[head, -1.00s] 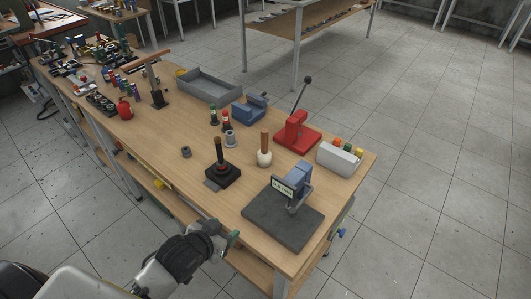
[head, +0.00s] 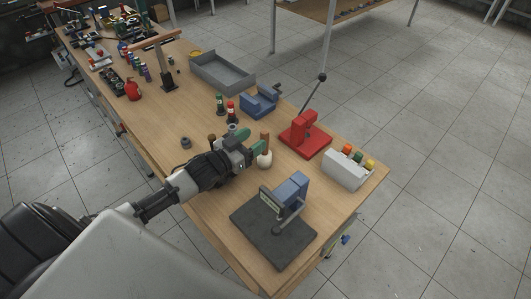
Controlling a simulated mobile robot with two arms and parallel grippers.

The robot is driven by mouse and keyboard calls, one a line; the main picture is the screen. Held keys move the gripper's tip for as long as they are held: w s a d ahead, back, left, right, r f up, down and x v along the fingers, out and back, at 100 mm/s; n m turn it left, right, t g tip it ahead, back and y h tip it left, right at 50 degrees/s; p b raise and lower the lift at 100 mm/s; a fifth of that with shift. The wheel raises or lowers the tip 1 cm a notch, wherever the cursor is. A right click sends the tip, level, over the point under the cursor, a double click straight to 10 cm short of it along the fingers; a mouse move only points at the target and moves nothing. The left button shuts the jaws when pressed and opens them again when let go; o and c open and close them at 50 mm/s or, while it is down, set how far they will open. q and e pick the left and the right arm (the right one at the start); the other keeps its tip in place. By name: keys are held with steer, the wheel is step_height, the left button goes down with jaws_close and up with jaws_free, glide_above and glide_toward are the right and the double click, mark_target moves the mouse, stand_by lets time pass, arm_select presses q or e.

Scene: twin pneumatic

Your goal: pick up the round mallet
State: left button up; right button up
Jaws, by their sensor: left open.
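The round mallet (head: 264,160) stands on the wooden workbench with its pale rounded head down and its brown handle up. My left gripper (head: 250,141) is open, just left of the mallet and close to its handle. Its green-tipped fingers point towards the handle; I cannot tell whether they touch it. Nothing shows between the fingers. My right gripper is not in view.
A dark plate with a blue-grey device (head: 290,190) stands in front. A red lever press (head: 304,135) and a white box with coloured tops (head: 345,172) are to the right. Bottles (head: 231,112), a blue vise (head: 259,104) and a grey tray (head: 222,75) stand behind.

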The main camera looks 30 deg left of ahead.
mark_target(267, 130)
arm_select(q)
steer(key=shift+x, duration=1.05)
steer(key=p+x, duration=0.1)
steer(key=x, duration=0.3)
steer(key=shift+w+a+f+p, duration=0.15)
steer(key=shift+p, duration=0.15)
steer(key=shift+w, duration=0.35)
steer(key=shift+w+d+f, duration=0.1)
steer(key=shift+d+f, duration=0.05)
steer(key=shift+d, duration=0.05)
steer(key=shift+c, duration=1.1)
jaws_close()
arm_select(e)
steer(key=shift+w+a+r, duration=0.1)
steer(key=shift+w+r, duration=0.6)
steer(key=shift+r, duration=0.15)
